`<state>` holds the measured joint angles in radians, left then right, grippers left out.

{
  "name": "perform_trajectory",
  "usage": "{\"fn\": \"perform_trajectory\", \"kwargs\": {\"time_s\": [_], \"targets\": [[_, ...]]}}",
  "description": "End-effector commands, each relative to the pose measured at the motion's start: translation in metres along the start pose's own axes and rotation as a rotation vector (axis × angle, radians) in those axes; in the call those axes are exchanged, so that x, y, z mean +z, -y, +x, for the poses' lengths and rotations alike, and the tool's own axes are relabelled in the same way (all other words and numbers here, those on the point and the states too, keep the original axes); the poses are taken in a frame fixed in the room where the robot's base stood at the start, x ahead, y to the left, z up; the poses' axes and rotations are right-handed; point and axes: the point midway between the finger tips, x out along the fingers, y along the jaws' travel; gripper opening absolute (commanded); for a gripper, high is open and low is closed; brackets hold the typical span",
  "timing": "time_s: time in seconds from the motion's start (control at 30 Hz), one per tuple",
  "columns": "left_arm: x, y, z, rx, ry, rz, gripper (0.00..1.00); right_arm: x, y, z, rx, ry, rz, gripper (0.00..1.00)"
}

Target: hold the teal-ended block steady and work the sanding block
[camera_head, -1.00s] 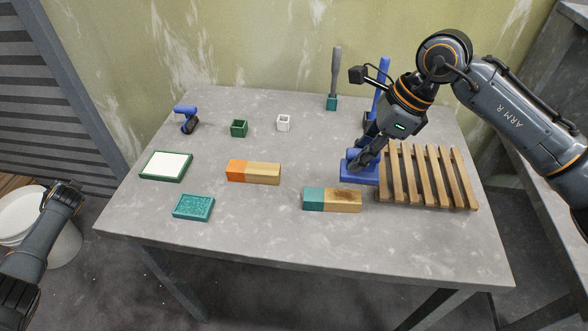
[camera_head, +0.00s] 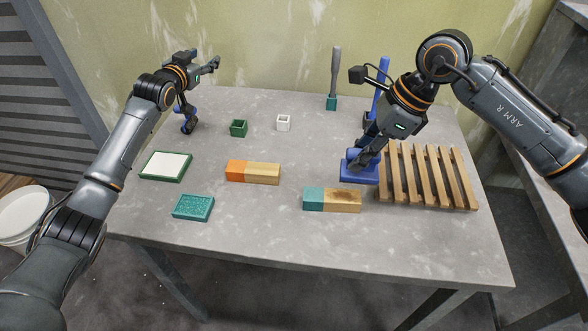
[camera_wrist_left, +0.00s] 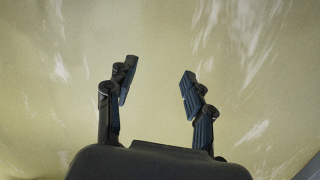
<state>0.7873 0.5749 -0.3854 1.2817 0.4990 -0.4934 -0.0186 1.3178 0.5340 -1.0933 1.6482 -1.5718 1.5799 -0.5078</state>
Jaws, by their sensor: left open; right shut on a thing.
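My right gripper (camera_head: 363,158) is shut on a blue block (camera_head: 357,174), apparently the sanding block, between the teal-ended block and a slatted wooden rack. The fingers hide part of its top. My left gripper (camera_head: 203,82) is open and empty above the table's back left, far from the teal-ended block. In the left wrist view its spread fingers (camera_wrist_left: 156,86) face only the bare wall.
A blue drill (camera_head: 187,124) stands close below my left gripper. An orange-ended block (camera_head: 252,172), white pad (camera_head: 165,165), teal tray (camera_head: 193,207), green cup (camera_head: 239,128) and white cup (camera_head: 283,122) sit at left and centre. The slatted rack (camera_head: 428,178) borders the blue block.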

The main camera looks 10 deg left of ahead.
Motion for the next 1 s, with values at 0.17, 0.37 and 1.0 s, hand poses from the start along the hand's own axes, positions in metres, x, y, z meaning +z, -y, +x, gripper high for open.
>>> {"fn": "perform_trajectory", "kwargs": {"time_s": [0.17, 0.37, 1.0], "targets": [[-0.009, -0.107, -0.015, 0.259, 0.169, 0.079, 0.53, 0.000, 0.000, 0.000, 0.000, 0.000, 0.000, 0.00], [0.001, -0.213, -0.068, 0.576, 0.359, 0.247, 0.53, 0.000, 0.000, 0.000, 0.000, 0.000, 0.000, 0.00], [0.058, -0.321, -0.247, 1.232, 0.721, 0.769, 0.53, 0.000, 0.000, 0.000, 0.000, 0.000, 0.000, 0.00]]}}
